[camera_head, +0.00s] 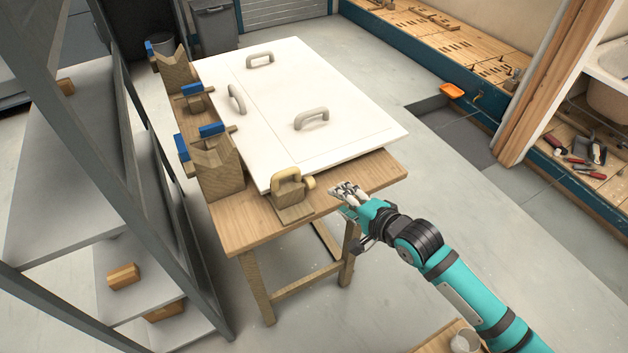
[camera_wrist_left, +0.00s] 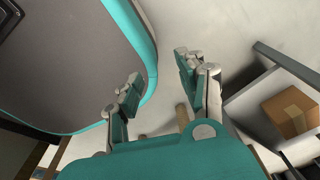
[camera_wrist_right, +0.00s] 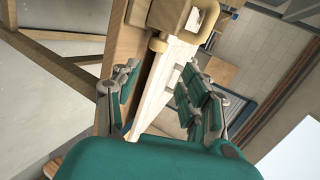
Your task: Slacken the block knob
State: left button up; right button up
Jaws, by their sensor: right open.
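The wooden block (camera_head: 290,207) stands at the near edge of the workbench, with a yellowish rounded clamp piece on top. Its small round knob (camera_head: 308,184) sticks out on the right side. In the right wrist view the block (camera_wrist_right: 175,14) is at the top, with the knob (camera_wrist_right: 158,44) just below it, ahead of the fingers. My right gripper (camera_head: 345,190) is open and empty, to the right of the knob and apart from it, by the bench edge. My left gripper (camera_wrist_left: 158,80) is open and empty in the left wrist view and out of the head view.
A white panel (camera_head: 350,100) with grey handles covers most of the workbench (camera_head: 250,228). Wooden V-blocks (camera_head: 218,170) with blue-topped clamps line its left side. A grey shelf rack (camera_head: 60,190) stands close on the left. The floor right of the bench is mostly clear.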

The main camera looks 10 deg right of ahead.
aim_at(315, 186)
pick_arm(q)
jog(key=s+g, duration=0.1)
jog(key=s, duration=0.3)
pick_arm(e)
jog(key=x, duration=1.3)
jog(key=shift+w+d+f+b, duration=0.1)
jog(key=shift+w+f+b, duration=0.05)
jog(key=shift+w+b, duration=0.15)
jog(key=shift+w+f, duration=0.15)
jog(key=c, duration=0.9)
jog(key=shift+f+b, duration=0.25)
jog(key=shift+b, duration=0.15)
jog(key=t+b, duration=0.1)
jog(key=t+y+b, duration=0.1)
jog(key=b, duration=0.1)
jog(key=shift+f, duration=0.25)
jog(key=shift+r+b, duration=0.15)
jog(key=shift+b, duration=0.15)
jog(key=shift+r+t, duration=0.15)
jog(key=shift+t, duration=0.15)
pick_arm(q)
jog(key=shift+t, duration=0.3)
jog(key=w+f, duration=0.2)
jog(key=f, duration=0.1)
jog(key=w+f, duration=0.1)
jog(key=f, duration=0.1)
jog(key=shift+w+d, duration=0.1)
jog(key=shift+w, duration=0.05)
pick_arm(e)
jog(key=o, duration=0.9)
